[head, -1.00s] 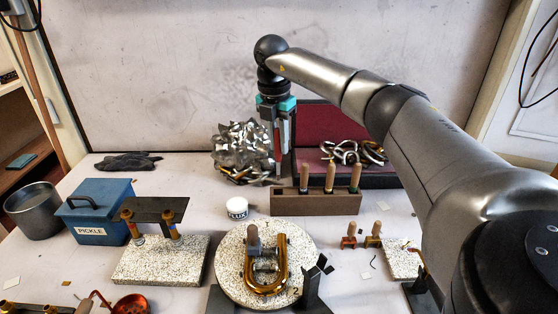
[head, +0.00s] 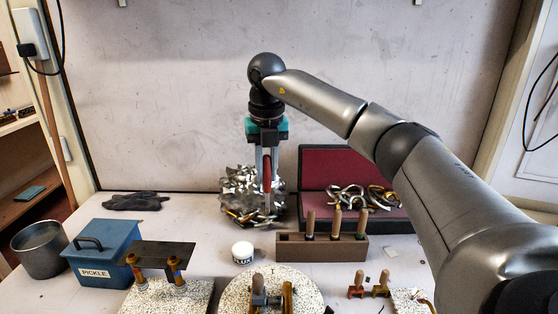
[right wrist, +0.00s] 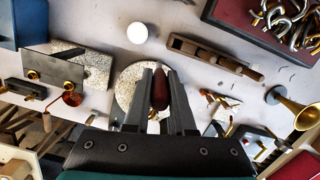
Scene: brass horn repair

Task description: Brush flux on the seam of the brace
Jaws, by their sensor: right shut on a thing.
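My right gripper (head: 267,190) points down above the table behind the flux pot. It is shut on a slim tool with a red-brown handle (head: 267,172), which also shows between the fingers in the right wrist view (right wrist: 160,90). The tool's lower end is hard to make out. The white flux pot (head: 242,253) stands apart, lower in the head view. On the round speckled board (head: 237,301), a brass tube piece (head: 288,298) is cut off by the head view's lower edge. The seam of its brace is not clearly visible. My left gripper is out of view.
A brown rack (head: 318,248) with several wooden-handled tools stands right of the pot. A metal scrap pile (head: 240,190) lies behind. A blue pickle box (head: 105,252), grey pot (head: 42,250) and raised dark plate (head: 161,254) are at left.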

